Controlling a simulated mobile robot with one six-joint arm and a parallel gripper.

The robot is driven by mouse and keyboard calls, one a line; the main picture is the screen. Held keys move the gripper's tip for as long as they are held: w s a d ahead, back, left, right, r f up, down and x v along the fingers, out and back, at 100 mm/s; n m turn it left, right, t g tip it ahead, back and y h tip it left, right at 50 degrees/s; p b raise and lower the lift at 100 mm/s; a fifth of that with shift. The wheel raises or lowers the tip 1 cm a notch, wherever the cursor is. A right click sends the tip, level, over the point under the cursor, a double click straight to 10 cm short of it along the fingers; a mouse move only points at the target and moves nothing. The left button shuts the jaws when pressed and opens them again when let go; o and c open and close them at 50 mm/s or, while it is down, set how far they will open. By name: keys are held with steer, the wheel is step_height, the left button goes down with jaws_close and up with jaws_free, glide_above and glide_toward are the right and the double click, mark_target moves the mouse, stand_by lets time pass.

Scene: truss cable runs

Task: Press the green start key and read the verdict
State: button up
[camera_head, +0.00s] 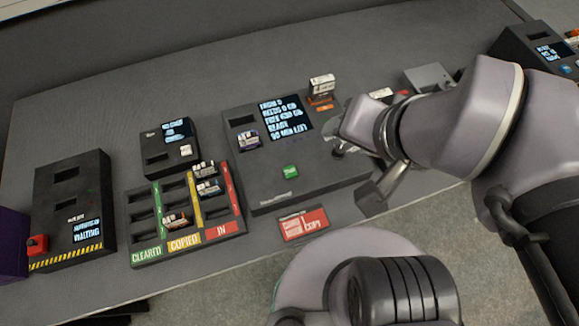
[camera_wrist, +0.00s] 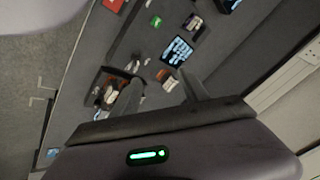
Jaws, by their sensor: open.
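The green start key (camera_head: 290,172) is on the front part of a dark copier box (camera_head: 320,178). Its lit screen (camera_head: 285,118) shows several lines; I make out "READY" and "MIN LEFT", the rest is too blurred. A small labelled cartridge (camera_head: 249,139) sits at the box's left. My gripper (camera_head: 353,172) is open over the box's right side, to the right of the green key and apart from it. In the wrist view the green key (camera_wrist: 156,21) is at the top, beyond my open gripper (camera_wrist: 158,78), with the screen (camera_wrist: 178,50) right of it.
A tray (camera_head: 152,243) marked CLEARED, COPIED and IN holds several cartridges. A small screen box (camera_head: 168,147) stands behind it. A striped box (camera_head: 70,205) with a red button and "WAITING" is far left. A red COPY card (camera_head: 303,225) lies in front. White and orange cartridges (camera_head: 321,90) stand behind.

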jaws_close()
stand_by(0.3)
stand_by(1.6)
